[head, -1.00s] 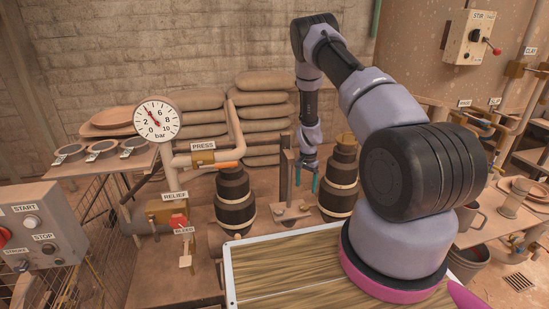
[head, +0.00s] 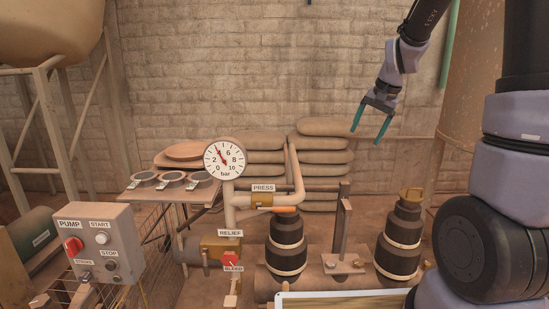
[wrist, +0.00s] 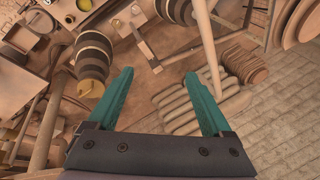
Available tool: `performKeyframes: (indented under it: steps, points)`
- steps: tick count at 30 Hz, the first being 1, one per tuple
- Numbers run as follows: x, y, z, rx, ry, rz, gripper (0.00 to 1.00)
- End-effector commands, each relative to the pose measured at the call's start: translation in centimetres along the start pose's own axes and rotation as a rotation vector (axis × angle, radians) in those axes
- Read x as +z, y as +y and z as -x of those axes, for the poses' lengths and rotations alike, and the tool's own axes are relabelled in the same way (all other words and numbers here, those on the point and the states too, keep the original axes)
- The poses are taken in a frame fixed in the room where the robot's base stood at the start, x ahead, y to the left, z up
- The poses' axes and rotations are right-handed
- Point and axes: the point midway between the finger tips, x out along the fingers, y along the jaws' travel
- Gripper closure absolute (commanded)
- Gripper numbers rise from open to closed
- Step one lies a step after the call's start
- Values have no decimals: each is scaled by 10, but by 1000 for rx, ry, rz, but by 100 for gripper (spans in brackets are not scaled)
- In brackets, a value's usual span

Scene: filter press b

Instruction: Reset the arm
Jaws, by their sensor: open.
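My gripper (head: 371,119) is open and empty, held high in front of the brick wall at the upper right of the head view. Its two teal fingers point down and stand apart. In the wrist view the gripper (wrist: 161,95) also shows spread fingers with nothing between them. My arm comes in from the right side of the head view. The gripper is clear of the press pipework and touches nothing that I can see.
Below stand two dark ribbed pump bodies (head: 286,246) (head: 399,240), a pressure gauge (head: 225,159) and the PRESS handle (head: 274,200). A control box (head: 103,243) is at the left. Stacked sacks (head: 322,150) lie by the wall. The air around the gripper is free.

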Motion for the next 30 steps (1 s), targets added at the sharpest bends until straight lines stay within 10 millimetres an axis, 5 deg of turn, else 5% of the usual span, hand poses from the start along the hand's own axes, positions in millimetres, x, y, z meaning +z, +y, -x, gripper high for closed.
performKeyframes:
  steps: [1, 6, 13, 21, 30]
  points:
    - [12, -1, 25, -21, 19, 20, 16]
    - [55, 6, 90, -67, 68, 95, 16]
    - [120, 31, 154, -111, 146, 195, 16]
    - [171, 58, 184, -130, 214, 271, 16]
    - [179, 64, 186, -130, 223, 284, 16]
